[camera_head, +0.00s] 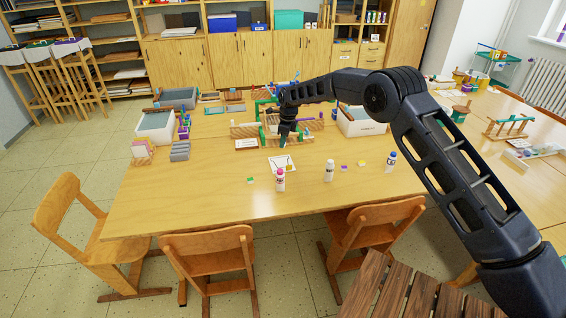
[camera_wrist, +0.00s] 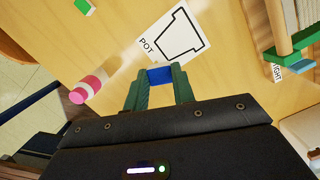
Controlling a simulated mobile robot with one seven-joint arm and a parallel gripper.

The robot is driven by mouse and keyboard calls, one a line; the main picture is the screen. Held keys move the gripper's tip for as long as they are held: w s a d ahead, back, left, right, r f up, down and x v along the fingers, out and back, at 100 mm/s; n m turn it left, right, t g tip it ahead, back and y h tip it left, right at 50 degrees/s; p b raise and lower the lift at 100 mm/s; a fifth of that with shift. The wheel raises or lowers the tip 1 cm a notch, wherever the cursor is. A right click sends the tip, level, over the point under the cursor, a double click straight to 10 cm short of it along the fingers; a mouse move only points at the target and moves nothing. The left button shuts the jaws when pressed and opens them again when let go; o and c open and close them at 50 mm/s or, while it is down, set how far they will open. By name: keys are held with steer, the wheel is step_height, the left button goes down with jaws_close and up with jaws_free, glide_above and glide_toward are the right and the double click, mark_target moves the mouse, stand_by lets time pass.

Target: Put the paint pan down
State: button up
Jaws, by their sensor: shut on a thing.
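My gripper (camera_wrist: 159,77) is shut on a small blue piece (camera_wrist: 159,75), which shows between its green fingertips in the wrist view. I take this to be the paint pan. It lies at the lower edge of a white card (camera_wrist: 176,36) marked POT with a black pot outline; I cannot tell whether it touches the card or the table. In the head view my gripper (camera_head: 284,142) is low over the table, just behind the card (camera_head: 282,164). The blue piece cannot be made out there.
A pink-capped bottle (camera_head: 280,180) stands in front of the card; the wrist view shows it too (camera_wrist: 88,88). More bottles (camera_head: 329,171) (camera_head: 390,162) stand to the right. A wooden rack (camera_head: 246,131) is close behind. The table's front left (camera_head: 170,195) is clear.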

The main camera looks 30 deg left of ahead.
mark_target(282, 167)
step_height(282, 167, down, 12)
steer(key=shift+r, duration=0.1)
stand_by(0.5)
steer(key=shift+f, duration=0.2)
steer(key=o, duration=1)
steer(key=shift+c, duration=0.2)
steer(key=shift+r, duration=0.1)
step_height(282, 167, up, 12)
steer(key=d, duration=0.1)
steer(key=shift+w+d, duration=0.3)
steer(key=shift+d, duration=0.05)
